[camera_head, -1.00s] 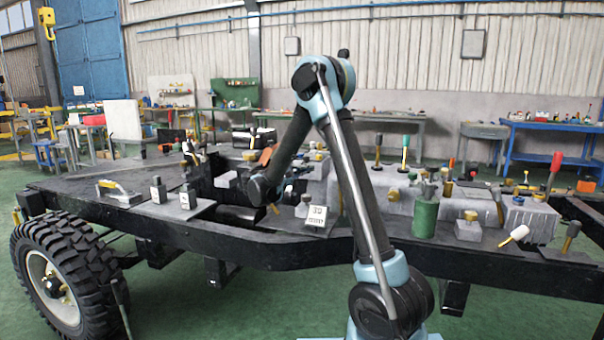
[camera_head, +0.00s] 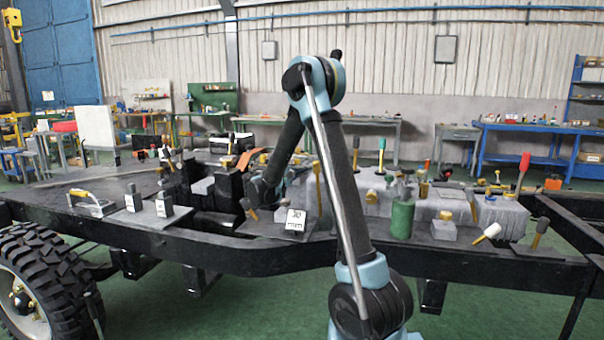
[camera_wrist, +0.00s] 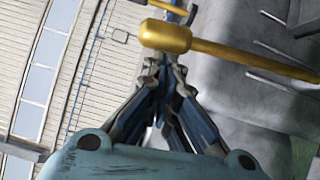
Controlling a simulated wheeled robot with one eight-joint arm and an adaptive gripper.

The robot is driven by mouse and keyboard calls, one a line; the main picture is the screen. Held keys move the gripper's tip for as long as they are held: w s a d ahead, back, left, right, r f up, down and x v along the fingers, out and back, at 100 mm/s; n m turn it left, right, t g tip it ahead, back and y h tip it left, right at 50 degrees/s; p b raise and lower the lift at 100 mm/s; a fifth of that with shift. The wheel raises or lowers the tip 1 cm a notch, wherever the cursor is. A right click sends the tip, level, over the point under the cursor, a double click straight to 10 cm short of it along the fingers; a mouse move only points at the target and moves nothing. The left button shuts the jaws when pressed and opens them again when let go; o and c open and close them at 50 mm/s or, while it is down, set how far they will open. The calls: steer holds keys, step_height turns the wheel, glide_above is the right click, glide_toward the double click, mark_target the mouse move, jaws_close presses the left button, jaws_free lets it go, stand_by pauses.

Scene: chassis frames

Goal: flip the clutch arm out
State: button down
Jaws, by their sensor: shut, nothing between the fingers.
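In the wrist view a brass-coloured lever with a rounded knob (camera_wrist: 166,36) crosses just beyond my fingertips. It may be the clutch arm; I cannot tell for certain. My gripper (camera_wrist: 165,66) is shut and empty, its tips close under the knob. Whether they touch it is unclear. In the head view my gripper (camera_head: 289,180) is small and partly hidden by my arm, low over the middle of the black chassis frame (camera_head: 225,258). I cannot pick out the same lever surely there.
A white labelled block (camera_head: 296,220) stands on the near rail close to my gripper. To the right are a green cylinder (camera_head: 402,219), a white-tipped lever (camera_head: 487,234) and a red-topped lever (camera_head: 522,172). A yellow-handled tool (camera_head: 91,201) lies at left.

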steer(key=shift+d, duration=0.1)
steer(key=s+d+m+g+y, duration=0.1)
steer(key=s+d+m+y, duration=0.2)
steer(key=d, duration=1)
steer(key=shift+s+r+m+g, duration=0.2)
steer(key=shift+s+m+g, duration=0.2)
steer(key=shift+s+m, duration=0.65)
steer(key=shift+s+f, duration=0.1)
steer(key=shift+s, duration=0.05)
steer(key=s+a+r, duration=0.2)
steer(key=a, duration=0.4)
steer(key=s+a+r, duration=0.2)
steer(key=a, duration=0.4)
steer(key=shift+s+r, duration=0.15)
steer(key=shift+s, duration=0.15)
